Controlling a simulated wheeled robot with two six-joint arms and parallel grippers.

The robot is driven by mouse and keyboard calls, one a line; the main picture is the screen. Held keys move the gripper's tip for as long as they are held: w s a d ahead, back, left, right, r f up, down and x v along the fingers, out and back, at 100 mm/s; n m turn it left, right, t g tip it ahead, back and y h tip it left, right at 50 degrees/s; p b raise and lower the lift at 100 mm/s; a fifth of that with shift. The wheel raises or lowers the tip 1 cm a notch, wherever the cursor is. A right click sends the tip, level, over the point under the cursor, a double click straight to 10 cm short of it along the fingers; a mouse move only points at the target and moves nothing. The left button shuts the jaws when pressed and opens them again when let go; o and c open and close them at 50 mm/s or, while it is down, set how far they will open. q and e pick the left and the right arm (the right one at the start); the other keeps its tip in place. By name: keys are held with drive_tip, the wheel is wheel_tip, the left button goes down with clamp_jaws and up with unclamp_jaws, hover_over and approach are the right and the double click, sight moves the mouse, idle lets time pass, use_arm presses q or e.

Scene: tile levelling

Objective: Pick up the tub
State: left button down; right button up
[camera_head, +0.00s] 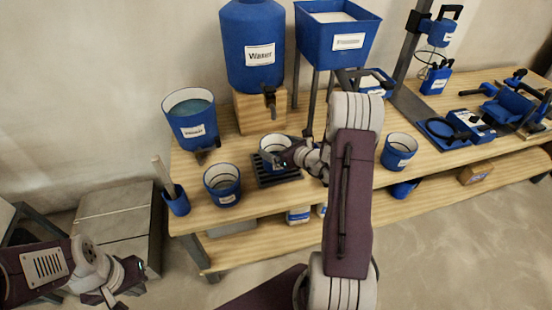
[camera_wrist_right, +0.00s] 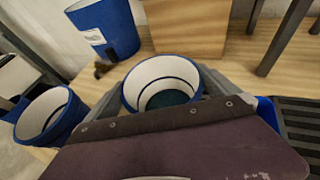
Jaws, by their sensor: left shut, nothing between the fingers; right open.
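A blue tub (camera_head: 268,145) with a white inside stands on the dark slatted grate of the bench, below the water tank's tap. My right gripper (camera_head: 285,157) is open and reaches in at this tub from the right. In the right wrist view the tub (camera_wrist_right: 160,82) stands between the two grey fingers, with something dark teal at its bottom. Its lower front is hidden by my gripper's body. I cannot tell whether the fingers touch it. My left gripper (camera_head: 130,283) is shut and empty, low at the left, away from the bench.
Similar tubs stand at the left (camera_head: 222,186) and right (camera_head: 399,151). A larger bucket (camera_head: 192,118), the blue water tank (camera_head: 253,45) on a wooden block (camera_head: 252,113) and a hopper on legs (camera_head: 336,38) stand behind. Tools fill the bench's right end.

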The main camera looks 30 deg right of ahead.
drive_tip(key=shift+w+f, duration=0.3)
drive_tip(key=shift+w, duration=0.35)
drive_tip(key=shift+r, duration=0.1)
drive_tip(key=shift+c, duration=0.7)
drive_tip(key=c, duration=1.6)
